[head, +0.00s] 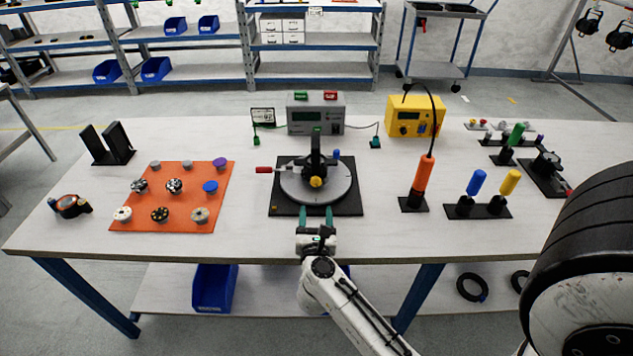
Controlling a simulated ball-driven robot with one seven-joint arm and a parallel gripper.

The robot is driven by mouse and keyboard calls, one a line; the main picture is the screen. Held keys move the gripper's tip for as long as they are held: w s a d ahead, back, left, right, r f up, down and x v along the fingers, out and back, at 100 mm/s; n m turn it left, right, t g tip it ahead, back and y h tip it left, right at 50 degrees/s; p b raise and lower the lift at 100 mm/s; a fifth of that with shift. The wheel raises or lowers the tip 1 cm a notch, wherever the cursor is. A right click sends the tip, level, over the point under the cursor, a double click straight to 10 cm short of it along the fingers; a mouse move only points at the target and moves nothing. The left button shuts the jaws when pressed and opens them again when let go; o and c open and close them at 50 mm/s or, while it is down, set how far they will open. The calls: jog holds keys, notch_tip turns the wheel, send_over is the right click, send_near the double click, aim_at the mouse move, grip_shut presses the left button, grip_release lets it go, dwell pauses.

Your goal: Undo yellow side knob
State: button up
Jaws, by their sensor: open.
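A par can fixture stands on a round grey turntable (338,190) on a black base plate (290,209) at the middle of the table. Its dark upright body (316,150) carries a yellow knob (316,182) low on the side facing me. A blue knob (336,154) shows at the upper right and a red handle (263,170) sticks out left. My gripper (316,214) is at the plate's front edge, in front of and below the yellow knob in the picture. Its two teal fingers are apart with nothing between them, and I see no contact with the knob.
An orange mat (180,181) with several knobs lies left. An orange-handled tool (422,172) stands right, beside blue (477,182) and yellow-handled (510,182) tools. A grey box (315,116) and yellow box (408,125) stand behind. A large black wheel-like thing (590,240) blocks the lower right.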

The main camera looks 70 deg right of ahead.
aim_at(316, 183)
jog(key=p+x, duration=0.1)
jog(key=x, duration=0.9)
jog(key=shift+w+d, duration=0.1)
jog(key=shift+d, duration=0.25)
